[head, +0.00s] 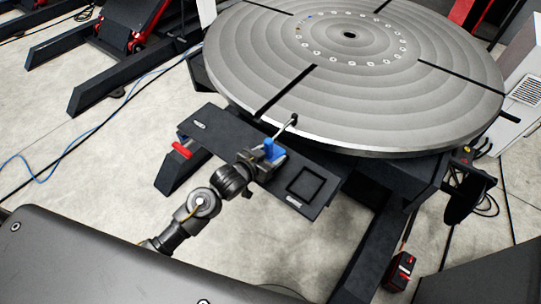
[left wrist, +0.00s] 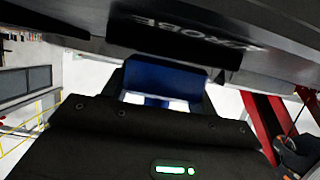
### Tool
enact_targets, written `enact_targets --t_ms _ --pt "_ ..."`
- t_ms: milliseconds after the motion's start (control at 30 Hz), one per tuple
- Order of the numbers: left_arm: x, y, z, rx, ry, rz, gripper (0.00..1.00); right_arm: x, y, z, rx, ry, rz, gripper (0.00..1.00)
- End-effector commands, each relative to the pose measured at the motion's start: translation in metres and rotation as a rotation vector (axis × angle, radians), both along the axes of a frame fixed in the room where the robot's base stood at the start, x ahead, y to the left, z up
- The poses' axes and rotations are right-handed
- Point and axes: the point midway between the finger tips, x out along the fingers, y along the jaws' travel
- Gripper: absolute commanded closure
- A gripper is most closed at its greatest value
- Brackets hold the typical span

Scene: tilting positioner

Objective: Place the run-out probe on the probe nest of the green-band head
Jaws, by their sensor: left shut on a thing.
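In the left wrist view the blue block (left wrist: 160,78) sits between the two fingers. A dark square frame (head: 306,185), which looks like a nest, is on the shelf to the right of the gripper and is empty. No green band shows. My right gripper is not in view.
A blue cable (head: 60,155) lies on the floor at left. A grey cabinet (head: 522,95) stands at right.

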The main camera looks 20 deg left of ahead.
Motion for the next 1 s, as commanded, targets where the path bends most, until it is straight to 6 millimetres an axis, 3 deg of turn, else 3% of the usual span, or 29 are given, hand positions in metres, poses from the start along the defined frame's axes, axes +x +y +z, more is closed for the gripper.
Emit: enact_targets --t_ms 167,200,333,733,1000 --pt "0.000 0.000 -0.004 -0.002 -0.003 0.000 0.85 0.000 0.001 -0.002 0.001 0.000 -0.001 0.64" --pt "0.000 0.000 -0.005 -0.001 0.000 0.000 0.38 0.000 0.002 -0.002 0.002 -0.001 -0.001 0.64" --pt "0.000 0.000 -0.005 -0.001 0.000 0.000 0.21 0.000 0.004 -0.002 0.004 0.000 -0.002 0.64" --pt "-0.002 0.001 0.002 0.000 0.001 0.000 0.20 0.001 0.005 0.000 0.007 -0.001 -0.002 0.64" --pt "-0.048 0.019 0.019 0.001 0.001 -0.001 0.20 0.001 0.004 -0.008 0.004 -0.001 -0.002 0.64"
